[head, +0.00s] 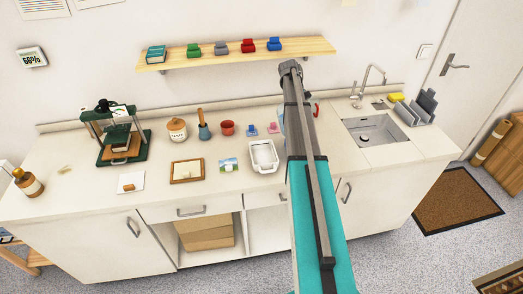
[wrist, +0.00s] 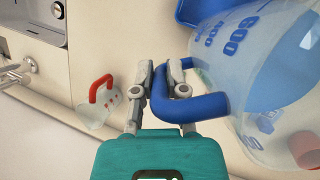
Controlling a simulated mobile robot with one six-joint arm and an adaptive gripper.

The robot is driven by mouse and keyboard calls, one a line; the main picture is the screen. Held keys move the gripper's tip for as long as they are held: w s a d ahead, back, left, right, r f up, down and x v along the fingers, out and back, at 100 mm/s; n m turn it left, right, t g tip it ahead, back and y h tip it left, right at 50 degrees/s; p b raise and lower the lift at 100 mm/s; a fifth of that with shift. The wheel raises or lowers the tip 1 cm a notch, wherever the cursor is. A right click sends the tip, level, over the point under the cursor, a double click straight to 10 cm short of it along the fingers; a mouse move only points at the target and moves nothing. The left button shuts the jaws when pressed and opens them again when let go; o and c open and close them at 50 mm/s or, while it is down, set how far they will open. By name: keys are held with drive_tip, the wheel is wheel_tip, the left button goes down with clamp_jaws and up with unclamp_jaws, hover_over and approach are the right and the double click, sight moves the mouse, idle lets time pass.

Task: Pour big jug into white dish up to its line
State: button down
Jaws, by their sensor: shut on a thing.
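The big jug (wrist: 240,75) is clear, with blue volume marks and a blue handle (wrist: 208,106), and fills the right of the wrist view. My gripper (wrist: 160,82) is shut on that handle. A blue area shows through the jug's wall; I cannot tell the liquid level. In the head view my arm hides the gripper and most of the jug. The white dish (head: 264,168) is a rectangular tray on the counter, just left of my arm. Its inside looks white, and its line is too small to make out.
A small clear jug with a red handle (wrist: 100,88) stands near the sink (head: 376,132). A wall shelf (head: 235,52) hangs above.

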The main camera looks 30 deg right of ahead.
drive_tip(key=shift+s+a+r+m+t+h+p, duration=0.15)
drive_tip(key=shift+s+a+r+h+p, duration=0.05)
drive_tip(key=shift+a+r+h, duration=0.45)
drive_tip(key=shift+s+a+r+m+t+h+p, duration=0.15)
drive_tip(key=shift+a+r+h+p, duration=0.05)
drive_tip(key=shift+a+r+h, duration=0.5)
drive_tip(key=shift+s+a+r+h, duration=0.1)
drive_tip(key=shift+a+r+h, duration=0.05)
drive_tip(key=shift+a+h, duration=0.4)
drive_tip(key=shift+a+r, duration=0.1)
drive_tip(key=shift+s+a+r+m+t+h+b, duration=0.15)
drive_tip(key=shift+a+r+m+h+b, duration=0.15)
drive_tip(key=shift+a+h+b, duration=0.45)
drive_tip(key=shift+s+a+r+m+t+h+b, duration=0.15)
drive_tip(key=shift+a+r+m+h+b, duration=0.15)
drive_tip(key=shift+h+b, duration=0.7)
idle(0.4)
drive_tip(key=shift+s+a+r+m+h+b, duration=0.1)
drive_tip(key=shift+s+a+m+h+b, duration=0.05)
drive_tip(key=shift+a+h+b, duration=0.5)
drive_tip(key=shift+s+a+r+m+h+b, duration=0.15)
drive_tip(key=shift+a+h+b, duration=0.2)
drive_tip(key=shift+h, duration=0.45)
idle(2.4)
